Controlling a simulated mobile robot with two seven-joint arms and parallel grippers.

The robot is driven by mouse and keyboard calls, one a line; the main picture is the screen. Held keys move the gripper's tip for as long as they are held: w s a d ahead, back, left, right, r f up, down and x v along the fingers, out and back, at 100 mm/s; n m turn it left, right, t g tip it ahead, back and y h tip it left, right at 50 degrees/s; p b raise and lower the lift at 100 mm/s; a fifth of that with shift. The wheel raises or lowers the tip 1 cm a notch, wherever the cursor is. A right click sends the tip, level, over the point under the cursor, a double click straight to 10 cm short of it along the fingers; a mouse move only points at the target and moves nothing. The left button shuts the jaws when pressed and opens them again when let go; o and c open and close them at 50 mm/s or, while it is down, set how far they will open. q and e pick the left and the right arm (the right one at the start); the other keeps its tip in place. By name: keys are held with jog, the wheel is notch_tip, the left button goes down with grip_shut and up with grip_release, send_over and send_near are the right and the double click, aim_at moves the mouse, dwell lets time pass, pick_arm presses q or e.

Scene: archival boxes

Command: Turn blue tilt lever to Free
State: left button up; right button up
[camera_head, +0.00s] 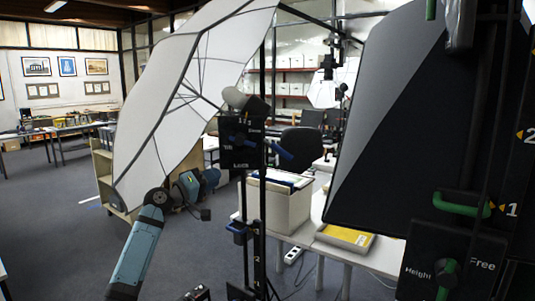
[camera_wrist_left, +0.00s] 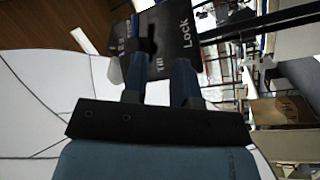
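A black panel (camera_head: 240,138) lettered Tilt and Lock is mounted on a black stand beside the white umbrella-like reflector. Contact with the lever cannot be told. My right gripper is not in view.
The white reflector (camera_head: 170,100) stands close above my left arm. A second stand with a green handle (camera_head: 462,205) and a Height/Free panel (camera_head: 445,265) fills the right. A lower blue clamp (camera_head: 238,230) is on the stand. A box (camera_head: 290,205) sits on a table behind.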

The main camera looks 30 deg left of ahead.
aim_at(243, 141)
pick_arm(q)
jog(key=shift+t+h, duration=0.3)
jog(key=shift+h, duration=0.1)
jog(key=w+d+r+p, duration=0.1)
jog(key=w+r, duration=0.1)
jog(key=w, duration=0.2)
jog(key=w+d+r+p, duration=0.1)
jog(key=w+r+p, duration=0.1)
jog(key=w+r, duration=0.1)
jog(key=w+d+r+p, duration=0.1)
jog(key=w+r, duration=0.1)
jog(key=w, duration=0.3)
jog(key=shift+d+r, duration=0.15)
jog(key=shift+d, duration=0.1)
jog(key=shift+w+d+p, duration=0.15)
jog(key=shift+w+p, duration=0.15)
jog(key=shift+w, duration=0.1)
